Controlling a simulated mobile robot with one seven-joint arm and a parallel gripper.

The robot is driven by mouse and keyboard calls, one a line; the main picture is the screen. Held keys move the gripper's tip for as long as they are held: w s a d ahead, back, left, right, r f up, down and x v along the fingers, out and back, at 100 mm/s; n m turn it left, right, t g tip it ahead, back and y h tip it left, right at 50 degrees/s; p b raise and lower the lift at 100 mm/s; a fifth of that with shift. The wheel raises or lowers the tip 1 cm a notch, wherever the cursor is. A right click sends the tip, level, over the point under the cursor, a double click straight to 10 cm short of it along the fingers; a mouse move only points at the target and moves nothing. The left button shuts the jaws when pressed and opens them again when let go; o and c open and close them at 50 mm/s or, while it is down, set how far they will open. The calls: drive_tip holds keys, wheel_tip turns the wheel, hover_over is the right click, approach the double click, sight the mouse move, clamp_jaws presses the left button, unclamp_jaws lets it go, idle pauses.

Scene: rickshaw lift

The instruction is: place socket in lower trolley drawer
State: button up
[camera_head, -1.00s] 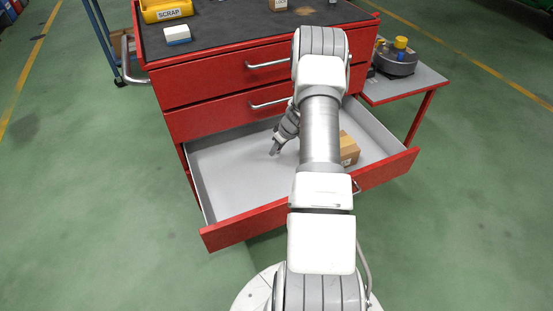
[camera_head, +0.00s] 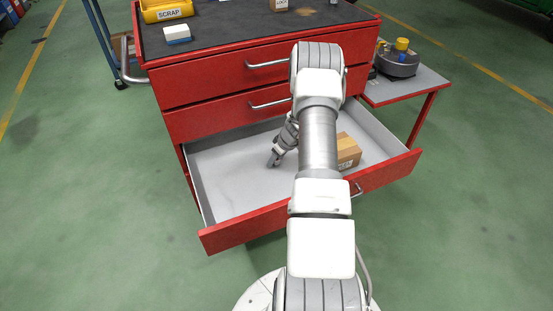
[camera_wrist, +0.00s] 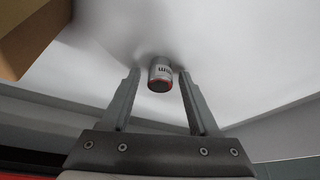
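The socket (camera_wrist: 160,73) is a small silver cylinder with dark lettering and a red-ringed end facing the wrist camera. It is between the fingertips of my gripper (camera_wrist: 159,76), against the pale drawer floor, with a narrow gap showing on each side. My gripper is open around it. In the head view my gripper (camera_head: 272,163) points down inside the open lower trolley drawer (camera_head: 228,187), close to the floor; the socket cannot be made out there. The drawer is red-fronted with a grey inside.
A cardboard box (camera_head: 348,151) lies in the right part of the drawer, partly behind my arm; it also shows in the wrist view (camera_wrist: 30,35). The drawer's left and front floor is clear. A yellow scrap bin (camera_head: 166,10) and a blue-white block (camera_head: 177,34) are on the trolley top.

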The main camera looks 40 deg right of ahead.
drive_tip(key=shift+r, duration=0.1)
drive_tip(key=shift+r+p, duration=0.2)
drive_tip(key=shift+p, duration=0.15)
drive_tip(key=p+v, duration=0.2)
drive_tip(key=v, duration=0.9)
drive_tip(key=shift+s+r+p, duration=0.15)
drive_tip(key=shift+r+p, duration=0.15)
drive_tip(key=shift+r, duration=0.05)
